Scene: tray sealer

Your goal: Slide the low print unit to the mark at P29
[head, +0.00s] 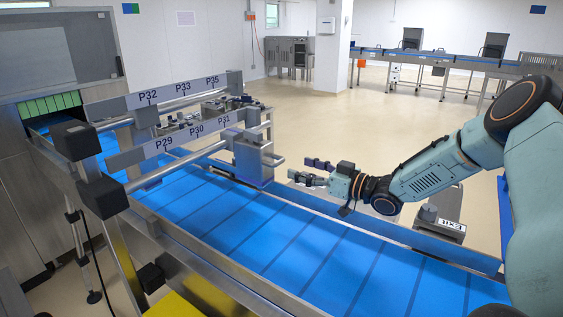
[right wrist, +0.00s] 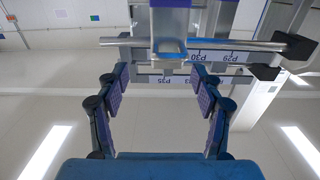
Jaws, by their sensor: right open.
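The low print unit (head: 253,158) is a grey block with a handle-like bracket. It sits on the lower rails at the right end of the label strip, by P31. The P29 mark (head: 164,145) is at the left end of that strip, and it also shows in the right wrist view (right wrist: 232,58). My right gripper (head: 306,171) is open and empty, to the right of the unit and apart from it. In the right wrist view the open fingers (right wrist: 161,76) have the grey unit (right wrist: 169,28) ahead between them. My left gripper is not in view.
Upper rails with a P32, P33, P35 strip (head: 184,94) run behind. Black end blocks (head: 103,196) cap the rails at left. A blue conveyor (head: 300,250) lies below. A grey E×11-labelled box (head: 440,222) stands beyond the belt, near my right arm.

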